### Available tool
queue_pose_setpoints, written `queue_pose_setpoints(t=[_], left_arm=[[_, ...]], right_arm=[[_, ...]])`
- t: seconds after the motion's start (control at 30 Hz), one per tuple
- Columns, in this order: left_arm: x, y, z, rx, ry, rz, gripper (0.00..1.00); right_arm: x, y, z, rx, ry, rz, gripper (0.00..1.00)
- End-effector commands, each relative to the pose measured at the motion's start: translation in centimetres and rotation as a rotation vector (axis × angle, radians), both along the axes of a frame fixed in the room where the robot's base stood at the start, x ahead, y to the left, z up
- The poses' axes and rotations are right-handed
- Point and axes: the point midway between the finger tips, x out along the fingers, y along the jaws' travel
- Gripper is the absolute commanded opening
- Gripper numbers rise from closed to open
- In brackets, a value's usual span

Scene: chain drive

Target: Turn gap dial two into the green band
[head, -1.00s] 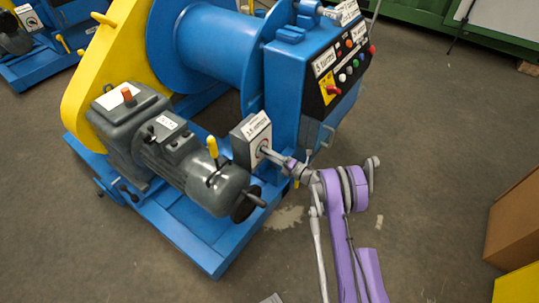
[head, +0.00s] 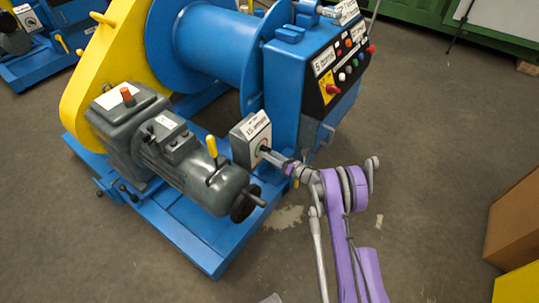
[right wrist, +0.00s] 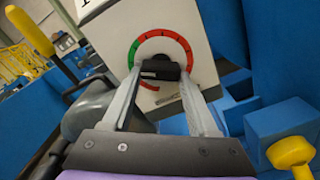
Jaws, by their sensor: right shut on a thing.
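The gap dial (right wrist: 187,52) has a white face with a green band at its left and a red arc over the top and right side. Its black knob (right wrist: 160,68) sits in the middle, between the fingertips. My right gripper (right wrist: 158,76) is shut on this knob. The knob's pointer cannot be made out. In the head view the dial is on a grey box (head: 246,131) with a white label too small to read surely, and my right gripper (head: 266,153) reaches it from the right.
A grey motor (head: 185,160) with a yellow lever (head: 212,148) stands left of the dial box. A blue cabinet with a button panel (head: 342,75) is behind it. The blue base frame (head: 205,248) runs below. Open floor lies right; a cardboard box (head: 515,225) stands at the right edge.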

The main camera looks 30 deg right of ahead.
Motion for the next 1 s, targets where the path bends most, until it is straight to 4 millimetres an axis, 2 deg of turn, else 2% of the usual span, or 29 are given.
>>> queue_pose_setpoints(t=[0.57, 0.6, 0.73, 0.77, 1.0], left_arm=[[0.01, 0.0, -0.02, 0.0, 0.0, 0.0, 0.5], [0.01, 0.0, -0.02, 0.0, 0.0, 0.0, 0.5], [0.01, 0.0, -0.02, 0.0, 0.0, 0.0, 0.5], [0.01, 0.0, -0.02, 0.0, 0.0, 0.0, 0.5], [0.0, 0.0, -0.01, 0.0, 0.0, 0.0, 0.5]], right_arm=[[-0.07, 0.11, -0.13, -0.035, -0.012, 0.004, 0.04], [-0.08, 0.11, -0.13, -0.035, -0.012, 0.004, 0.63], [-0.05, 0.07, -0.1, -0.034, -0.012, 0.003, 0.86], [-0.05, 0.06, -0.1, -0.034, -0.012, 0.003, 0.9], [-0.02, 0.02, -0.06, -0.033, -0.012, 0.002, 0.9]])
